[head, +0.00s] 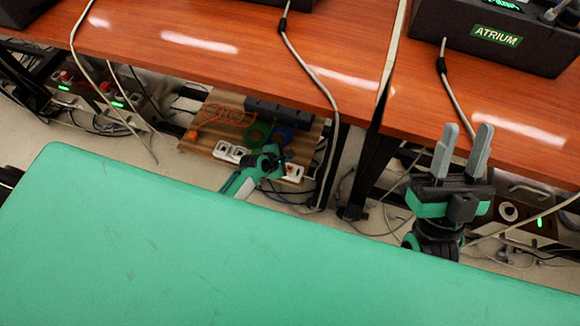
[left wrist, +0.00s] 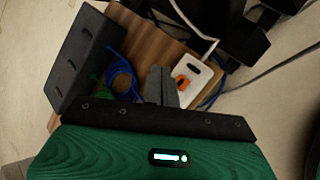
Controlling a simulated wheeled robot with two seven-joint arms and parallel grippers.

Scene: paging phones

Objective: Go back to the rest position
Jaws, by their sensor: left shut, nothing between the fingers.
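My right gripper (head: 467,130) points upward at the right of the head view. Its two grey fingers stand apart with nothing between them. My left gripper (left wrist: 160,80) shows in the left wrist view with its grey fingers together and empty. It is over a wooden board (left wrist: 150,35), in front of a white socket block (left wrist: 195,85) with an orange switch or plug (left wrist: 183,83). Whether the fingers touch the block I cannot tell. In the head view the left arm reaches down towards the same board (head: 195,140), and its fingers are hard to make out.
Orange-brown tables (head: 230,50) run across the back, with a black box marked ATRIUM (head: 495,38) on the right one. A dark table leg (head: 362,170) stands between the arms. A blue cable coil (left wrist: 122,75) and a black box (left wrist: 85,55) lie on the board. Loose cables hang nearby.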

